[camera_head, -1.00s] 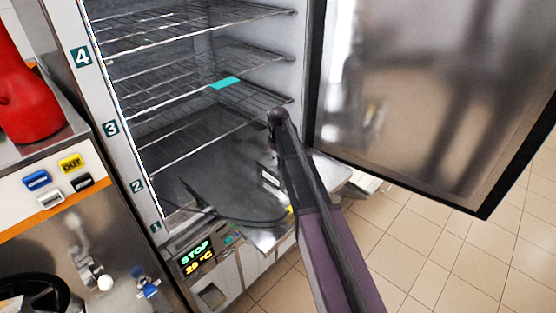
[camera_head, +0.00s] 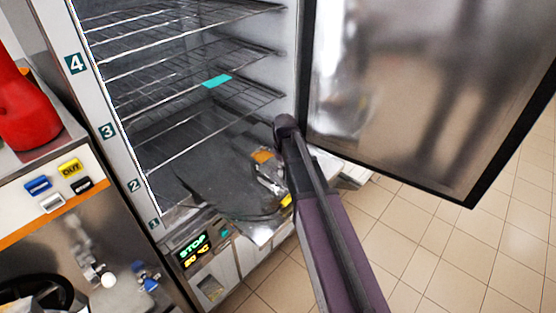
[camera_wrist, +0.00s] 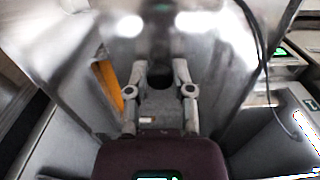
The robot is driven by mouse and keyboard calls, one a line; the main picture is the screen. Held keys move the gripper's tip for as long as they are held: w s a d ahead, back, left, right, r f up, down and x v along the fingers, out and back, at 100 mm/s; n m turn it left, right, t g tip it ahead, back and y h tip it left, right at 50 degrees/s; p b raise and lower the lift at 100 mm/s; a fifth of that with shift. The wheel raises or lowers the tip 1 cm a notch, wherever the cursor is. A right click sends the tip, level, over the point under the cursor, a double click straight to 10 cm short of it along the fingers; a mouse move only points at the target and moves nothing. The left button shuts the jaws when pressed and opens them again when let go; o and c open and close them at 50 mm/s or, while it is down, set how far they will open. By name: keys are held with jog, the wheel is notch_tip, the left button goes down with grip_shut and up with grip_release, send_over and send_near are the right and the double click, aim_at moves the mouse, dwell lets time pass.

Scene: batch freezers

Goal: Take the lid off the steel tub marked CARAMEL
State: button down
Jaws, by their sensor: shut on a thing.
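My gripper (camera_head: 270,180) is at the open freezer's lower part, partly behind my arm. An orange patch (camera_head: 262,157) shows beside the gripper. No CARAMEL marking is readable.
Wire shelves (camera_head: 185,60) are above, one with a turquoise tag (camera_head: 217,81). The open freezer door (camera_head: 400,110) stands close right of my arm. A control panel (camera_head: 195,250) is below. A red container (camera_head: 25,110) stands left. The tiled floor (camera_head: 420,250) is clear.

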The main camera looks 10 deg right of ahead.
aim_at(284, 181)
jog(key=shift+s+d+r, duration=0.1)
jog(key=shift+s+d, duration=0.05)
jog(key=shift+s, duration=1.15)
jog(key=shift+s+a+f, duration=0.25)
jog(key=shift+s+a, duration=0.1)
jog(key=shift+a, duration=0.15)
jog(key=s+a+f+b, duration=0.2)
jog(key=s+a, duration=0.1)
jog(key=a, duration=0.1)
jog(key=s+a+f+b, duration=0.2)
jog(key=s+a, duration=0.2)
jog(key=s+a+f+b, duration=0.2)
jog(key=s+a, duration=0.2)
jog(key=w+a, duration=0.1)
jog(key=w, duration=0.3)
jog(key=w+f+b, duration=0.1)
jog(key=w, duration=0.4)
jog(key=w+a, duration=0.1)
jog(key=w, duration=0.4)
jog(key=shift+w+a+f+b, duration=0.2)
jog(key=shift+w+a+b, duration=0.05)
jog(key=shift+a+b, duration=0.1)
jog(key=shift+w, duration=0.1)
